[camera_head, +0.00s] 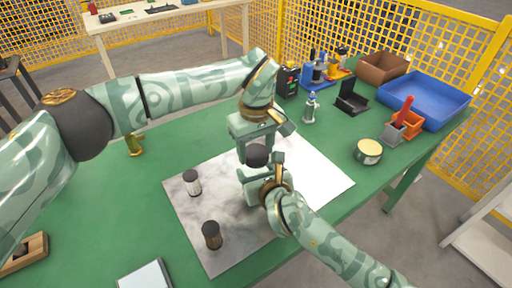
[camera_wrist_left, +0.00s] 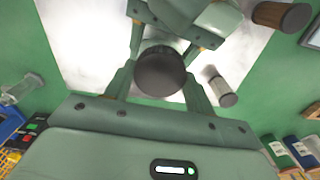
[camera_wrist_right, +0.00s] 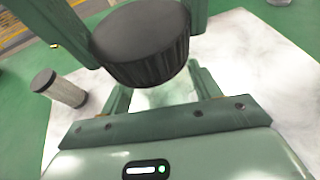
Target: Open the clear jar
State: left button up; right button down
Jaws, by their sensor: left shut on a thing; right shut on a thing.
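A jar with a black ribbed lid (camera_head: 257,155) is held between my two grippers above the pale mat. The lid also shows in the left wrist view (camera_wrist_left: 160,72) and large in the right wrist view (camera_wrist_right: 142,45). My left gripper (camera_head: 256,148) comes from above, its fingers on both sides of the lid. My right gripper (camera_head: 262,172) is below, shut on the jar's body. The body is mostly hidden; a see-through part (camera_wrist_right: 163,96) shows under the lid between the right fingers. Whether lid and body are apart I cannot tell.
A dark-lidded jar with pale contents (camera_head: 192,183) and a brown jar (camera_head: 211,236) stand on the mat (camera_head: 325,180). A round tin (camera_head: 368,152), a blue bin (camera_head: 425,99), a brown bin (camera_head: 382,67) and a small bottle (camera_head: 310,108) stand right.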

pick_arm(q)
jog(key=n, duration=2.1)
jog(key=shift+r, duration=0.1)
jog(key=n, duration=2.4)
jog(key=shift+w+n, duration=0.1)
jog(key=shift+n, duration=0.2)
jog(key=n, duration=0.5)
jog(key=shift+r, duration=0.1)
jog(key=shift+r, duration=0.15)
jog(key=shift+r, duration=0.9)
